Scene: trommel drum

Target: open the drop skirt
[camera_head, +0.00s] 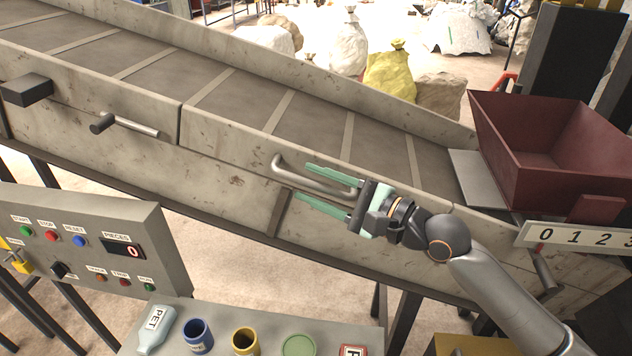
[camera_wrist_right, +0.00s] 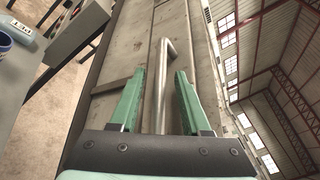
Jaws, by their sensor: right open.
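The drop skirt looks to be the worn beige side panel (camera_head: 232,152) of the sloping conveyor, with a bent metal bar handle (camera_head: 285,168) on it. My right gripper (camera_head: 308,183) is open at the handle, with one green finger above the bar and one below. In the right wrist view the handle (camera_wrist_right: 162,85) runs between the two fingers of my right gripper (camera_wrist_right: 157,95); I see a gap on each side of it. The handle's near end is hidden behind the gripper. My left gripper is not in view.
A control panel (camera_head: 95,240) with buttons stands at the left. A grey table (camera_head: 215,315) below holds a PET bottle (camera_head: 157,328) and several cups. A dark red hopper (camera_head: 550,150) is at the right. A metal rod (camera_head: 135,127) and a dark block (camera_head: 27,90) stick out of the conveyor side.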

